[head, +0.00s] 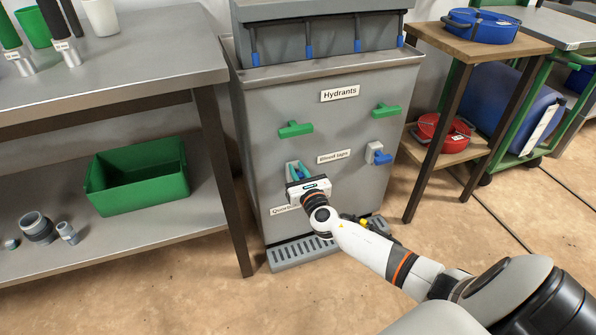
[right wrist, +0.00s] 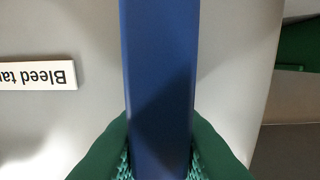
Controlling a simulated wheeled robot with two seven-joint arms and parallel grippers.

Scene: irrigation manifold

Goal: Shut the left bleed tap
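The grey cabinet (head: 345,107) carries a "Bleed taps" label (head: 334,157) with a tap on each side of it. My right gripper (head: 298,170) is at the left bleed tap, and mostly covers it in the head view. In the right wrist view the left tap's blue handle (right wrist: 160,80) runs upright through the picture. The gripper's green fingertips lie against both sides of the handle, shut on it. The handle's pivot is hidden. The right bleed tap (head: 378,154) has a blue handle and stands free. My left gripper is not in view.
Two green hydrant handles (head: 296,129) (head: 386,110) stick out above the bleed taps. A grey bench (head: 110,62) with a green crate (head: 137,177) on its lower shelf stands at left. A wooden stand (head: 480,45) with coiled hoses stands at right.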

